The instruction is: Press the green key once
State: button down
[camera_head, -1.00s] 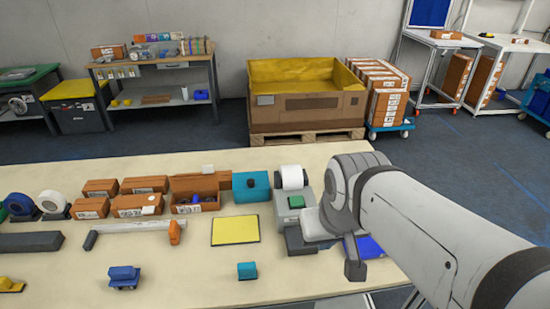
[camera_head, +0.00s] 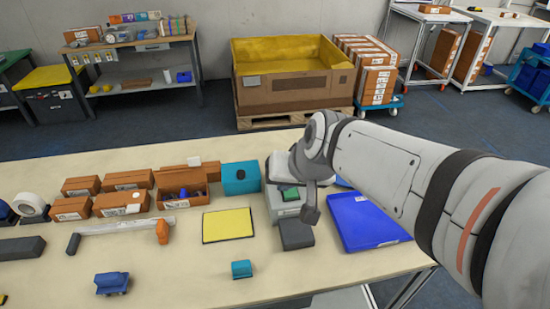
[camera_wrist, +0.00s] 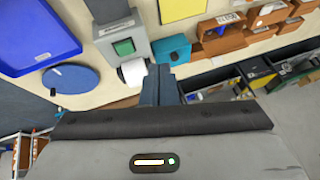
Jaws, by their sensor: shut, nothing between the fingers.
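The green key (camera_head: 290,194) is on top of a grey device (camera_head: 280,212) near the table's right side. It also shows in the wrist view, where the green key (camera_wrist: 124,47) is a square button above the white paper roll (camera_wrist: 133,70). My gripper (camera_wrist: 160,72) is shut and empty, its fingertips beside the roll and the teal box in that view, to the right of and below the key. No contact with the key is visible.
A blue tray (camera_head: 366,222) lies right of the device, with a round blue disc (camera_wrist: 69,78) near it. A teal box (camera_head: 240,178) and open cardboard box (camera_head: 181,187) stand to the left. A yellow mat (camera_head: 228,225) lies flat in front of them.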

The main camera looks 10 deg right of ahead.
jog(key=w+a+r+m+t+h, duration=0.2)
jog(key=w+m+t, duration=0.55)
jog(key=w, duration=0.95)
jog(key=s+d+f+m+g+h, duration=0.2)
jog(key=d+f+m+g+h, duration=0.4)
jog(key=m, duration=0.5)
notch_tip(320, 180, down, 3)
jog(key=shift+s+f+g+h+p, duration=0.15)
jog(key=shift+s+g+h+p, duration=0.15)
jog(key=shift+g+h, duration=0.75)
jog(key=shift+f, duration=0.15)
